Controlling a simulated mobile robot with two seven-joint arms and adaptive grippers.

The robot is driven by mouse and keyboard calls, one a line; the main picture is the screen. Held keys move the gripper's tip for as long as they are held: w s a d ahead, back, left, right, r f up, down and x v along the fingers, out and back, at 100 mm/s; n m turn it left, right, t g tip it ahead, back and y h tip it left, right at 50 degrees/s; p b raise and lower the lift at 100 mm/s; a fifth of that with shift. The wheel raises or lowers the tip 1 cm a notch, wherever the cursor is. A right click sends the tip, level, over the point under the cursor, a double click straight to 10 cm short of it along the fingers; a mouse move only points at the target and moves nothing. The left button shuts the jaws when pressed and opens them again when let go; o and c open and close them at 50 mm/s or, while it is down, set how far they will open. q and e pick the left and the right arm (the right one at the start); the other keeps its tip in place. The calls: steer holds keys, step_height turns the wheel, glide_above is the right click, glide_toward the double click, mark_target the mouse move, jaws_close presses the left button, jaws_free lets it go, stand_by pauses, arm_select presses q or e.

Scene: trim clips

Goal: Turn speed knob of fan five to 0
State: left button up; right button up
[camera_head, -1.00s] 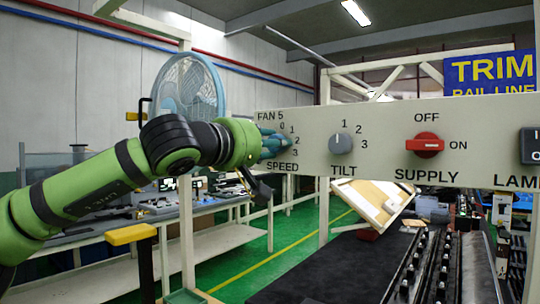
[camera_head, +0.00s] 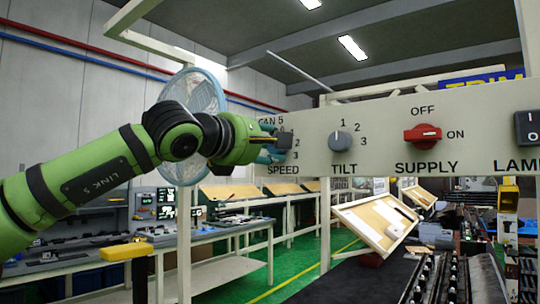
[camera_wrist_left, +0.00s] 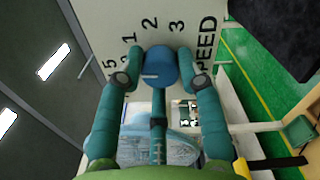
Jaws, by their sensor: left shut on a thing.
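The SPEED knob of FAN 5 sits at the left end of a cream panel (camera_head: 380,125). In the head view the knob (camera_head: 288,141) looks dark and is partly behind my fingers. In the left wrist view the knob (camera_wrist_left: 163,67) is round and blue. My left gripper (camera_head: 274,145), also in the left wrist view (camera_wrist_left: 155,80), is shut on it, one teal finger on each side. A pale line on the knob points left in that view. The marks 1, 2 and 3 show above it; 0 is hidden there. My right gripper is not in view.
To the right on the panel are the grey TILT knob (camera_head: 340,140), the red SUPPLY switch (camera_head: 422,134) and the black LAMP switch (camera_head: 528,128). A blue fan (camera_head: 200,92) stands behind my left arm. Workbenches (camera_head: 165,240) stand at the left.

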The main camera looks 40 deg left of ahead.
arm_select(q)
steer(key=shift+f+n+b, duration=0.1)
steer(key=shift+n+b, duration=0.2)
steer(key=shift+n, duration=0.3)
steer(key=o, duration=1.1)
steer(key=shift+o, duration=0.2)
steer(key=shift+w+d, duration=0.15)
steer(key=s+d, duration=0.1)
steer(key=s, duration=1.1)
steer(key=shift+d, duration=0.15)
steer(key=shift+r, duration=0.2)
